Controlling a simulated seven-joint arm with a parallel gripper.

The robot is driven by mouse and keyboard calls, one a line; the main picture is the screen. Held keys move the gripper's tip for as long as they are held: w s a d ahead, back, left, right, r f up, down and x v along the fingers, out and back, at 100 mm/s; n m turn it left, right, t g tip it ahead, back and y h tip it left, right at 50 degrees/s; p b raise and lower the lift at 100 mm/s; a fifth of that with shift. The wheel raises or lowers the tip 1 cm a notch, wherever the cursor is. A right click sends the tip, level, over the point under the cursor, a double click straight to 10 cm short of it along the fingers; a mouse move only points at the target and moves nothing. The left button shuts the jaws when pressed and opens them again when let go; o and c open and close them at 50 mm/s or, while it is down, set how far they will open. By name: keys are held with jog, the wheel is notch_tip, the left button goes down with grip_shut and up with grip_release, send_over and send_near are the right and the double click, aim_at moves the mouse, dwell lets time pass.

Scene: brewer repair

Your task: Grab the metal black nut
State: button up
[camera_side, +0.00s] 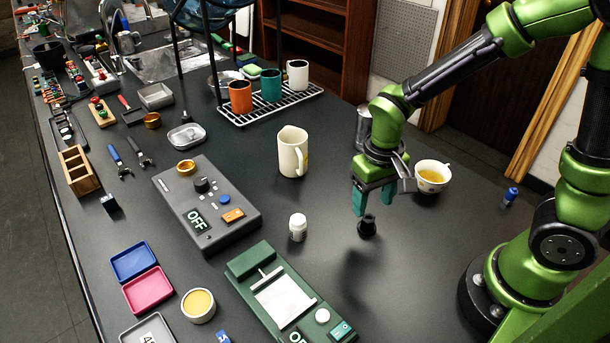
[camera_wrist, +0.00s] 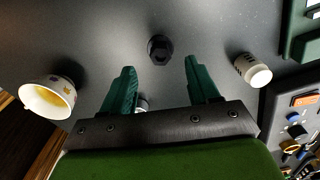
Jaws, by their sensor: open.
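The black nut (camera_side: 367,227) is a small dark metal piece on the dark table, to the right of the white bottle. In the wrist view the nut (camera_wrist: 160,49) looks like a black hexagonal piece, lying past the fingertips and between their lines. My gripper (camera_side: 373,203) has green fingers and hangs just above and beside the nut in the side view. In the wrist view the fingers of my gripper (camera_wrist: 159,68) are spread apart with nothing between them. I see no contact with the nut.
A small white bottle (camera_side: 298,227) stands left of the nut. A cup with yellow liquid (camera_side: 432,176) and a grey metal can (camera_side: 364,128) are near my arm. A cream mug (camera_side: 292,152) stands farther back. A green device (camera_side: 290,298) lies in front. The table right of the nut is clear.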

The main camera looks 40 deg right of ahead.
aim_at(369, 218)
jog(key=shift+f, duration=2.95)
grip_shut()
jog(key=shift+w, duration=0.1)
